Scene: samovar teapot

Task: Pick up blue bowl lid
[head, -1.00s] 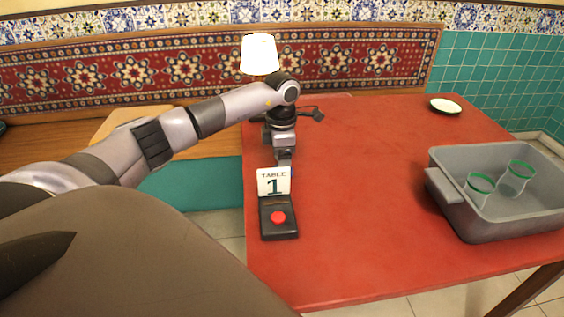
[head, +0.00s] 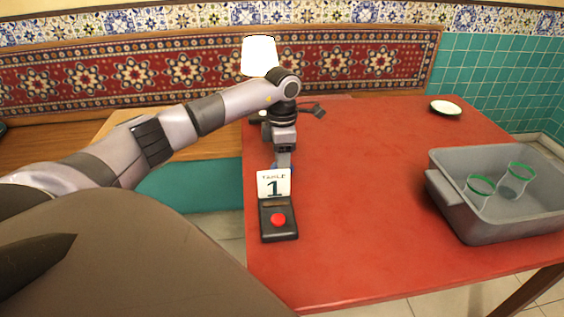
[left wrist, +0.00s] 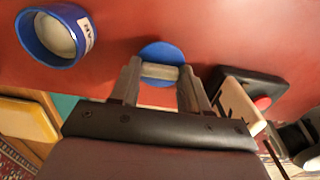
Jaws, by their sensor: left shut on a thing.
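The blue bowl lid (left wrist: 160,52) is a round blue disc with a pale bar-shaped handle, at the middle of the left wrist view. My left gripper (left wrist: 161,72) is shut on that handle, one finger on each end. In the head view my left gripper (head: 283,160) points down just behind the table sign; only a sliver of blue shows there, and the sign hides the rest. The blue bowl (left wrist: 55,35), with a white label and pale inside, stands apart at the upper left of the left wrist view. My right gripper is not in view.
The "Table 1" sign (head: 273,183) and a black box with a red button (head: 278,220) stand close in front of the gripper. A grey bin (head: 500,210) with two green-rimmed glasses is at the right. A lamp (head: 259,57) stands behind. The red table's middle is clear.

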